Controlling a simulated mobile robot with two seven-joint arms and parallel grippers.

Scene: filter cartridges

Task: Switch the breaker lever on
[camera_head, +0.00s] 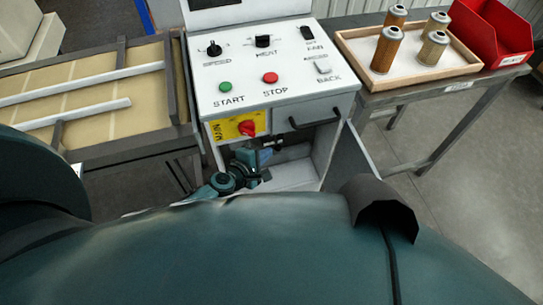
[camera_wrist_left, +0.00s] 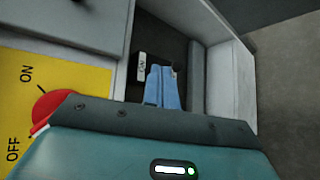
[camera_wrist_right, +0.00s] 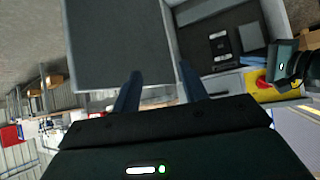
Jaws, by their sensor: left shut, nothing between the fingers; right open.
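The breaker is inside the open lower compartment of the white control cabinet (camera_head: 285,85). In the left wrist view a white label (camera_wrist_left: 141,66) shows on its dark body, just beyond my blue fingertips. In the right wrist view the breaker (camera_wrist_right: 220,45) is a dark block with pale markings. Its lever position cannot be told. My left gripper (camera_head: 266,156) is shut and empty, reaching into the compartment; its fingers (camera_wrist_left: 163,85) partly cover the breaker's area. Contact cannot be told. My right gripper (camera_wrist_right: 159,82) is open and empty, in front of the grey door panel (camera_wrist_right: 115,45).
A red rotary switch (camera_head: 247,128) on a yellow plate sits above the compartment, close beside my left gripper. The cabinet door (camera_head: 347,155) stands open at right. A tray (camera_head: 465,67) with several cartridges and a red bin (camera_head: 495,35) stand on the right table.

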